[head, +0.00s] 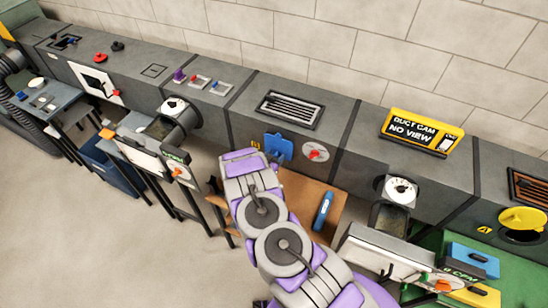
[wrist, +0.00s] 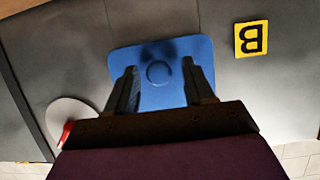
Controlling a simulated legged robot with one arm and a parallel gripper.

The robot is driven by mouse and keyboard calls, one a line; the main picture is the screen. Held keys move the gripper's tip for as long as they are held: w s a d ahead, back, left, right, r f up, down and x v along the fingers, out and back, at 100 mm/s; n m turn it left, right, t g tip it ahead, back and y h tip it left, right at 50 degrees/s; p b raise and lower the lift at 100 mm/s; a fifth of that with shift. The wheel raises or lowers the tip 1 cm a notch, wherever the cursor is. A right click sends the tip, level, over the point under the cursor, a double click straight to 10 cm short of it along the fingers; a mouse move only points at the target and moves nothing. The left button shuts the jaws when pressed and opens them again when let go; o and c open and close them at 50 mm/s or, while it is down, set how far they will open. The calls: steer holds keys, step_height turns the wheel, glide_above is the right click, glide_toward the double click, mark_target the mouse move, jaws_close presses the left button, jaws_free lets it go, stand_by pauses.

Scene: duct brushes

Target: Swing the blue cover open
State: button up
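The blue cover (head: 279,147) is on the front of the grey duct, just right of my arm in the head view. In the wrist view the cover (wrist: 158,52) is a rounded blue plate with a round knob (wrist: 158,72) in its middle. It looks flat against the duct face. My gripper (wrist: 159,68) is open, with one dark finger on each side of the knob in the picture. I cannot tell how far the fingertips are from the cover. Nothing shows held. The lower part of the cover is hidden behind my gripper in the wrist view.
A pale dial with a red handle (head: 316,152) sits right of the cover. A yellow "B" label (wrist: 251,38) is beside it. A brown board with a blue tool (head: 323,210) lies below.

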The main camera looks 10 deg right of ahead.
jaws_close()
stand_by(0.6)
